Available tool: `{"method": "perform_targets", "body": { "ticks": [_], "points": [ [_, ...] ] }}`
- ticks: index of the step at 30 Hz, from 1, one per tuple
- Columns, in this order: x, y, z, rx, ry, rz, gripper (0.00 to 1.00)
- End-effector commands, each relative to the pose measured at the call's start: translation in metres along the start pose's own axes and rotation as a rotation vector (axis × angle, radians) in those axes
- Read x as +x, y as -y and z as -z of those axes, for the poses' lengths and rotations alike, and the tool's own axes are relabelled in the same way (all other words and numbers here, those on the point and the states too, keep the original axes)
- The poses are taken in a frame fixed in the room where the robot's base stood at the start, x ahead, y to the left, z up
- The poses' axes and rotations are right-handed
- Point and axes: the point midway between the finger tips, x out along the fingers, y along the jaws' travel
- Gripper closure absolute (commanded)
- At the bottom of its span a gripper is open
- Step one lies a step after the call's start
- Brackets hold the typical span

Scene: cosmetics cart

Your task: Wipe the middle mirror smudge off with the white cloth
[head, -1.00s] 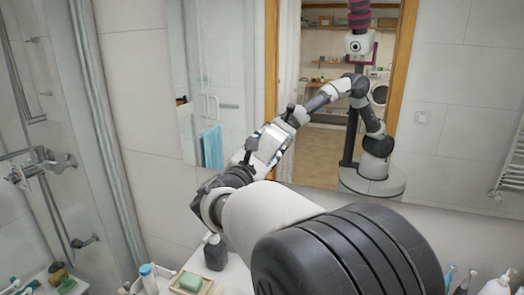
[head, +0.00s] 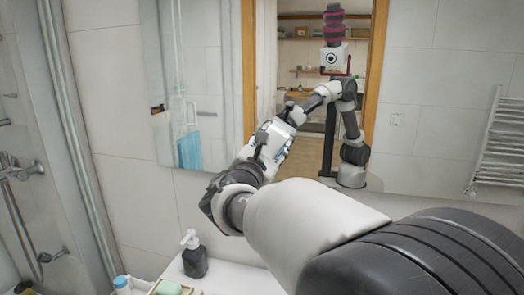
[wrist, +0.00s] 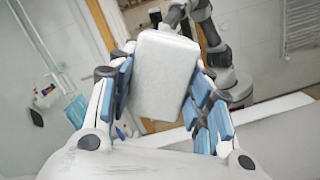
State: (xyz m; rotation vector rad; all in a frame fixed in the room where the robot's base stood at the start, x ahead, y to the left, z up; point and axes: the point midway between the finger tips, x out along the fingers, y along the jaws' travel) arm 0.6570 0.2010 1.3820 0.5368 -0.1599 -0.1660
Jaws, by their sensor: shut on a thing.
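The mirror (head: 418,150) fills the upper part of the head view and reflects my arm and body. My gripper (head: 268,145) is raised close to its lower left part, and its outline runs together with its reflection. In the wrist view my gripper (wrist: 163,88), with blue finger pads, is shut on the white cloth (wrist: 166,68), which looks like a thick pale block. The mirror lies beyond the cloth. I cannot tell whether the cloth touches the glass. I cannot make out any smudge; the cloth and arm cover part of the glass.
A dark soap dispenser (head: 195,260) with a white pump stands on the white counter (head: 222,272) below my arm. A green soap in a dish (head: 168,288) and a small bottle (head: 122,285) are at the bottom edge. Shower fittings (head: 22,170) are at the left.

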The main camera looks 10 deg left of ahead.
Motion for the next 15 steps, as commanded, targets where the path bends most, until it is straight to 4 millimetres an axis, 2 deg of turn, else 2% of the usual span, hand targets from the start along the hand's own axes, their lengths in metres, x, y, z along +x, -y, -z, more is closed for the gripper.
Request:
{"method": "perform_targets", "body": {
  "ticks": [7,15],
  "points": [
    [0.003,0.003,-0.002,-0.001,0.001,0.0,0.82],
    [0.001,-0.012,0.006,0.0,-0.001,-0.003,0.82]
  ]
}}
